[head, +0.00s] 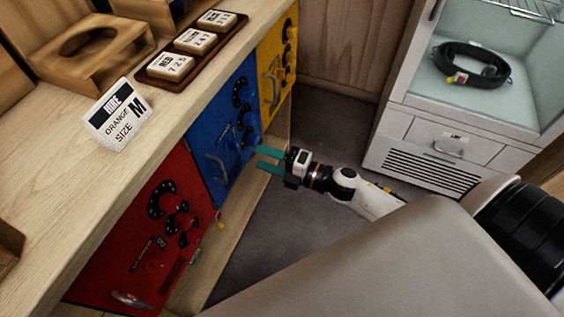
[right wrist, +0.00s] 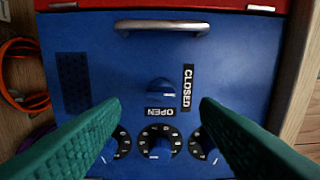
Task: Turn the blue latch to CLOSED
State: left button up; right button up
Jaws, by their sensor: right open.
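The blue latch (right wrist: 161,92) is a round knob on the blue door (head: 222,128). In the right wrist view it has a light mark on its right side. An upside-down OPEN label (right wrist: 160,112) sits just below it, and a sideways CLOSED label (right wrist: 187,87) is to its right. My right gripper (head: 259,158) is open in front of the blue door, its green fingers pointing at it. In the right wrist view the fingers are on either side, apart from the latch, with nothing between them. My left gripper is not in view.
Several dials (right wrist: 160,142) lie below the latch in the right wrist view, partly behind the fingers. A metal handle (right wrist: 163,26) is above it. A red door (head: 150,235) and a yellow door (head: 277,65) flank the blue one. The floor (head: 335,130) beside the cabinet is clear.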

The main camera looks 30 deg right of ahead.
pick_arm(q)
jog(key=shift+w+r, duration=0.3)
pick_arm(e)
jog(key=v, duration=0.4)
jog(key=shift+s+d, duration=0.25)
jog(key=shift+d, duration=0.05)
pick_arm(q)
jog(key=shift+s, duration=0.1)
